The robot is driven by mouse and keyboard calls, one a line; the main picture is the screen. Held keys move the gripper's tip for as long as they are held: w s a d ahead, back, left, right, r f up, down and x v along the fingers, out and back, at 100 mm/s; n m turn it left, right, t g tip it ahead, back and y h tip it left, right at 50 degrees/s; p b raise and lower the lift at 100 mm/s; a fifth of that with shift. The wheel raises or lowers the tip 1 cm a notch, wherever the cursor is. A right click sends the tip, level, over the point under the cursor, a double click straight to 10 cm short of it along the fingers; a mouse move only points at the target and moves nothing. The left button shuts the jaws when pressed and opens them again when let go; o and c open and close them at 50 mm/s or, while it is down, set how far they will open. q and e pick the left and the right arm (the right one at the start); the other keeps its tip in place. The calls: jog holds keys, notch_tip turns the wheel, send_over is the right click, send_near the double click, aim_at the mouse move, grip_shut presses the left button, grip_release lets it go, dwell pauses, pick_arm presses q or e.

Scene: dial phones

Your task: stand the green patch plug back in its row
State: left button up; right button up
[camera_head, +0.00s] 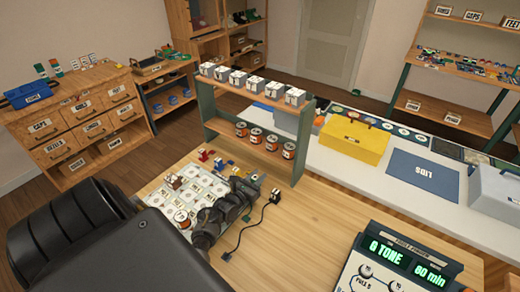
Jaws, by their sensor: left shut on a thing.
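My left gripper (238,193) reaches in from the lower left over the board (160,197) of pale cards on the wooden table. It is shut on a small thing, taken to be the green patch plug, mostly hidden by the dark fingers. A row of small coloured plugs runs along the board's far edge, with a red plug (204,155) and a blue plug (219,164). A black plug (274,196) with a cord stands on bare table right of the gripper. My right gripper is not in view.
A shelf rack (207,133) with grey boxes and orange-labelled cans stands behind the row. A yellow box (353,140) stands on the white counter. The table right of the black plug is clear.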

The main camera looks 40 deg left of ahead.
pick_arm(q)
jog(key=shift+f+b, duration=0.3)
jog(key=shift+f, duration=0.25)
jog(key=o, duration=1)
jog(key=shift+s+r+p, duration=0.1)
jog(key=shift+r+p, duration=0.35)
jog(key=shift+r, duration=0.15)
jog(key=s, duration=0.4)
jog(key=s+d, duration=0.1)
jog(key=s, duration=0.6)
jog(key=shift+s+d, duration=0.15)
jog(key=shift+s, duration=0.2)
